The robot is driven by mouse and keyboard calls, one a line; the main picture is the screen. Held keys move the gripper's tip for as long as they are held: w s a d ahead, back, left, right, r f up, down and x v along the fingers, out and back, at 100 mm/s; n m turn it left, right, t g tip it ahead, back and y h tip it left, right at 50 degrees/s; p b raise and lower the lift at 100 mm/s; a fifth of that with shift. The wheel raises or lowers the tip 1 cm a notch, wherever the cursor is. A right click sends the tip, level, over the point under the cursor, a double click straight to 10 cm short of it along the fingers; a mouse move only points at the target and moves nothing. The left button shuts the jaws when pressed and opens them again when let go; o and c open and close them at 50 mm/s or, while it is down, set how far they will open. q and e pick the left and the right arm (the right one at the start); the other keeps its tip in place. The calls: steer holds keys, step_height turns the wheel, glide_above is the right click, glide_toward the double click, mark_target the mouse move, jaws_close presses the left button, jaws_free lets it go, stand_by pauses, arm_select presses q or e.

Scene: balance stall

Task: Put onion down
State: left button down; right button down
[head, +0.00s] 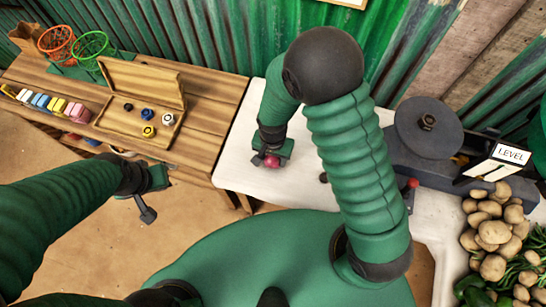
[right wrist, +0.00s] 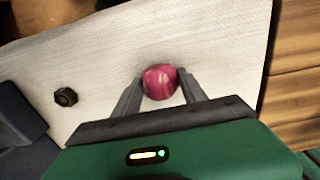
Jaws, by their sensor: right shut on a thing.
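A reddish-purple onion (head: 271,161) is between the fingers of my right gripper (head: 268,160), over the white counter (head: 235,172) near its left end. In the right wrist view the onion (right wrist: 160,82) sits between both fingertips of the right gripper (right wrist: 159,86), which is shut on it. I cannot tell whether the onion touches the counter. My left gripper (head: 147,212) is at the left, over the floor and away from the onion. Its fingers are too small and turned to show whether it is open.
A dark hex nut (right wrist: 65,96) lies on the counter beside the right gripper. A balance scale (head: 430,150) and a heap of potatoes (head: 493,235) stand to the right. A wooden table (head: 205,110) with an open box (head: 140,110) adjoins at left.

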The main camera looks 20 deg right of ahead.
steer(key=c, duration=1)
jaws_free()
steer(key=shift+a, duration=0.15)
steer(key=o, duration=0.4)
steer(key=shift+a, duration=0.15)
steer(key=shift+c, duration=0.2)
arm_select(q)
steer(key=shift+a, duration=0.2)
steer(key=shift+d, duration=0.1)
arm_select(e)
steer(key=shift+d, duration=0.2)
